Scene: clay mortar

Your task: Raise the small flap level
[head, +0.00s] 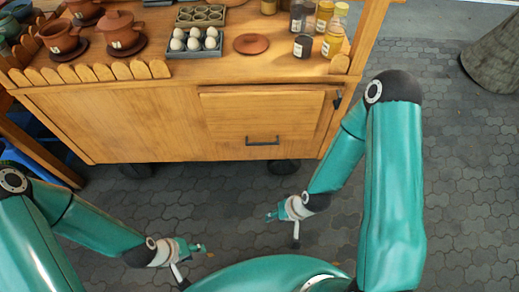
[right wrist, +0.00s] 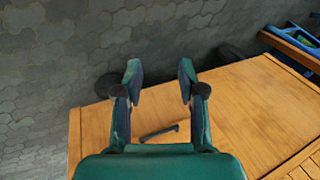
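The small flap (head: 240,112) is a wooden panel on the front of the cart, hanging down flat against it. A dark bar handle (head: 262,141) sits near its lower edge; it also shows in the right wrist view (right wrist: 158,132). My right gripper (head: 271,215) is in front of the cart, below the flap in the head view, apart from the handle. In the right wrist view its two fingers (right wrist: 159,82) stand apart with nothing between them. My left gripper (head: 203,249) is lower and further left, away from the cart; its fingers are too small to read.
The cart top (head: 285,70) holds an egg tray (head: 194,42), a clay disc (head: 251,43), clay pots (head: 121,30) and several jars (head: 333,38). Dark wheels (head: 284,167) show underneath. The paved floor (head: 240,190) before the cart is clear. A stone-like column (head: 492,65) stands at the right.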

